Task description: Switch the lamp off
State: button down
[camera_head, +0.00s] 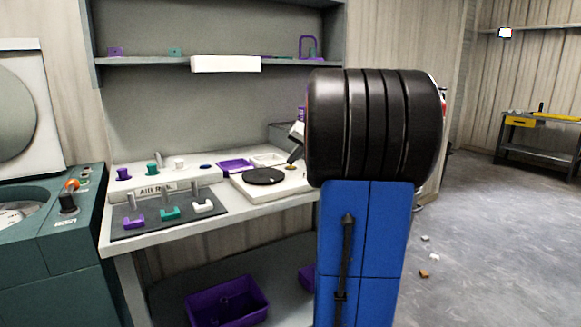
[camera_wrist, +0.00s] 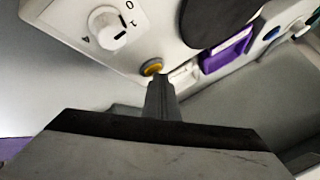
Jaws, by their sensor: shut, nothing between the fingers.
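In the head view my gripper (camera_head: 294,156) is partly hidden behind my dark arm link. No lamp near the button can be made out. A small bright white light (camera_head: 505,33) shows high at the far right.
A white device with a black disc (camera_head: 264,176) stands on the bench (camera_head: 160,236); its dial (camera_wrist: 106,27) shows in the wrist view. A purple tray (camera_head: 236,166) is behind it. Small coloured parts stand to the left. A shelf (camera_head: 150,61) hangs above.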

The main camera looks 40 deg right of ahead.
aim_at(293, 169)
jog(key=shift+r, duration=0.35)
notch_tip(293, 169, up, 6)
dwell(0.9)
jog(key=shift+s, duration=0.1)
dwell(0.4)
